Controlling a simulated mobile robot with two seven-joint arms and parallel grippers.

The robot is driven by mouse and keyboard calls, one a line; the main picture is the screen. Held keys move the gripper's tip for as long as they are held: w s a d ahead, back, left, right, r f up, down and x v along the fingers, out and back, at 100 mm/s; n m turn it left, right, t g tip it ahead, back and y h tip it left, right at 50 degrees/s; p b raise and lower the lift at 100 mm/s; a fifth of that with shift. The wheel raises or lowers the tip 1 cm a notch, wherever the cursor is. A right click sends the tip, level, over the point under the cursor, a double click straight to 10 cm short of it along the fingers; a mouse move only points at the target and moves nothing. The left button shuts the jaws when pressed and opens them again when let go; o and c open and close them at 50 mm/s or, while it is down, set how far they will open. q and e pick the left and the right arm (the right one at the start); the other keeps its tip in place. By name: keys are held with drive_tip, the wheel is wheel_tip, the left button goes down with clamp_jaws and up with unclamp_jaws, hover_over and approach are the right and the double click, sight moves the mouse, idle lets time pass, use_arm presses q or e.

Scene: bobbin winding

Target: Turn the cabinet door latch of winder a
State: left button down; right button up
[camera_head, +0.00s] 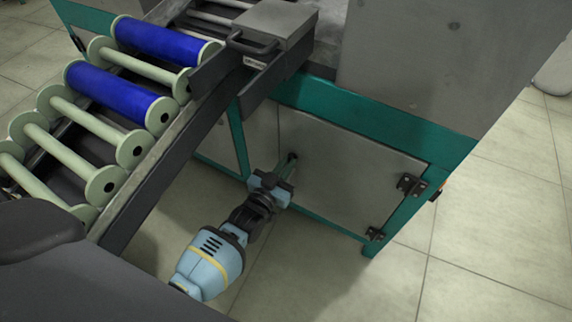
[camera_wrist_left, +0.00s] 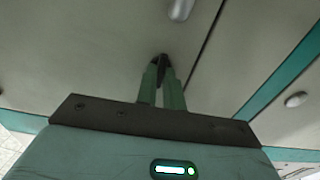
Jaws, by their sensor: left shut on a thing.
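The grey cabinet door (camera_head: 345,170) of the winder is closed, set in a teal frame, with black hinges (camera_head: 410,185) on its right side. The small dark latch (camera_head: 292,157) is at the door's left edge. My left gripper (camera_head: 289,165) reaches up to it from below and is shut on it. In the left wrist view the green fingers (camera_wrist_left: 162,85) close together on the dark latch (camera_wrist_left: 161,60), beside the door seam. The fingers partly hide the latch, so its exact angle cannot be told. My right gripper is not in view.
A sloping rack with blue bobbins (camera_head: 118,92) and several pale empty bobbins (camera_head: 62,147) stands at the left, above my left arm. A grey box with a dark handle (camera_head: 270,32) sits at its upper end. Tiled floor (camera_head: 480,240) is clear at the right.

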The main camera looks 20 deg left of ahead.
use_arm(q)
drive_tip(key=c, duration=1.5)
unclamp_jaws()
drive_tip(key=s, duration=0.2)
drive_tip(key=s+p, duration=0.1)
drive_tip(key=s, duration=0.2)
drive_tip(key=s+a+p, duration=0.1)
drive_tip(key=s, duration=0.1)
drive_tip(key=shift+s, duration=0.35)
